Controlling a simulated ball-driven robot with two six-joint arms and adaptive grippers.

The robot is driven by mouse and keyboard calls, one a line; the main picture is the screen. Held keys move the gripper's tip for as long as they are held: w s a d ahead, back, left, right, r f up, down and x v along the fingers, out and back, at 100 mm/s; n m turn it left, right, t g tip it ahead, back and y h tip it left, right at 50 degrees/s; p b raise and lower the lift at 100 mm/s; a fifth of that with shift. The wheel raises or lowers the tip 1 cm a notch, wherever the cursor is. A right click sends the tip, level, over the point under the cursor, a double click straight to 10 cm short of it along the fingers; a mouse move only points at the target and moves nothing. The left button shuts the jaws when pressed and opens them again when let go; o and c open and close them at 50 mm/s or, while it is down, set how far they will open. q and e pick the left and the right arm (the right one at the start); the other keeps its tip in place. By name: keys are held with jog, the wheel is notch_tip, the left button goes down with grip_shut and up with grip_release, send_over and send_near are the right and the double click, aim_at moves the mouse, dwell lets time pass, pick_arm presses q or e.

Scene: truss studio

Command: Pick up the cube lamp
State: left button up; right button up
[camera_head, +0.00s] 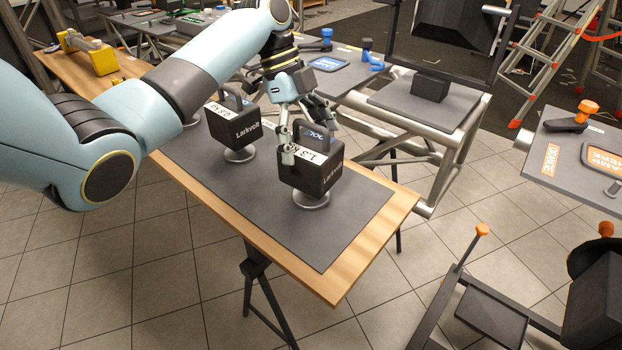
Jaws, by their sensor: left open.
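A black cube lamp (311,178) with a white label on top, a dark handle and a round silver base stands near the right end of the table. A second, similar cube lamp (234,131) stands to its left, its handle upright. My left gripper (306,136) is open at the top of the right-hand lamp, its fingers around or close beside the handle. I cannot tell whether they touch it. My right gripper is not in view.
The lamps stand on a dark mat (335,230) on a wooden table (402,204). A round base (190,121) shows behind my left arm. A metal-framed stand (458,120) carries a black block (430,88). An orange-tipped frame (455,285) stands at lower right.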

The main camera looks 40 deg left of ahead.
pick_arm(q)
jog(key=shift+d+f, duration=0.3)
jog(key=shift+f, duration=0.35)
jog(key=c, duration=1.5)
jog(key=shift+w+r, duration=0.1)
jog(key=shift+c, duration=0.2)
